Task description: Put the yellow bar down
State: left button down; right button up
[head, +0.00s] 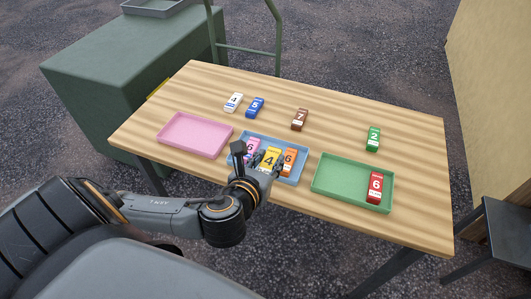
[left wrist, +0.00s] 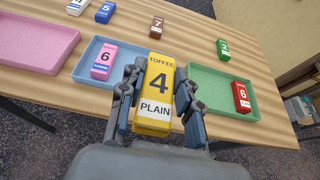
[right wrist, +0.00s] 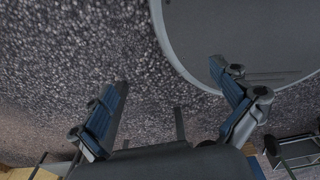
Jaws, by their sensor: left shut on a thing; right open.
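The yellow bar (head: 269,158), marked toffee, 4 and plain, is held upright in my left gripper (head: 258,164). In the left wrist view the yellow bar (left wrist: 157,88) stands between both fingers of the left gripper (left wrist: 155,95). It is over the blue tray (head: 298,176), between a pink 6 bar (head: 252,147) and an orange 6 bar (head: 289,160). I cannot tell whether its base touches the tray. The left wrist view hides the orange bar. My right gripper (right wrist: 168,82) is open and empty, over the gravel ground.
A pink tray (head: 195,135) is empty on the left. A green tray (head: 335,177) on the right holds a red 6 bar (head: 374,187). White (head: 234,102), blue (head: 255,107), brown (head: 299,118) and green (head: 373,139) bars stand along the back of the wooden table (head: 335,110).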

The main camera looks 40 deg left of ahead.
aim_at(269, 150)
pick_arm(q)
jog(key=w+a+f+b, duration=0.1)
jog(key=w+f+b, duration=0.1)
jog(key=b, duration=0.1)
jog(key=w+a+f+b, duration=0.1)
jog(key=w+b, duration=0.1)
jog(key=shift+w+a+f, duration=0.1)
jog(key=shift+a, duration=0.25)
jog(key=b, duration=0.2)
jog(key=w+a+b, duration=0.1)
jog(key=shift+w+f+b, duration=0.2)
jog(key=shift+f+b, duration=0.15)
jog(key=w+a+f, duration=0.1)
jog(key=w+a+f+b, duration=0.1)
jog(key=w+f, duration=0.1)
jog(key=w+a+f, duration=0.1)
jog(key=shift+w+f, duration=0.15)
jog(key=shift+w, duration=0.1)
jog(key=shift+w+a+f+b, duration=0.35)
jog(key=shift+w+f, duration=0.1)
jog(key=shift+f, duration=0.2)
notch_tip(269, 150, down, 4)
jog(key=shift+w+a+r, duration=0.1)
jog(key=shift+w+r, duration=0.05)
jog(key=shift+r, duration=0.1)
pick_arm(e)
jog(key=w+f, duration=0.3)
jog(key=f, duration=0.9)
jog(key=shift+a, duration=0.3)
jog(key=shift+w, duration=0.1)
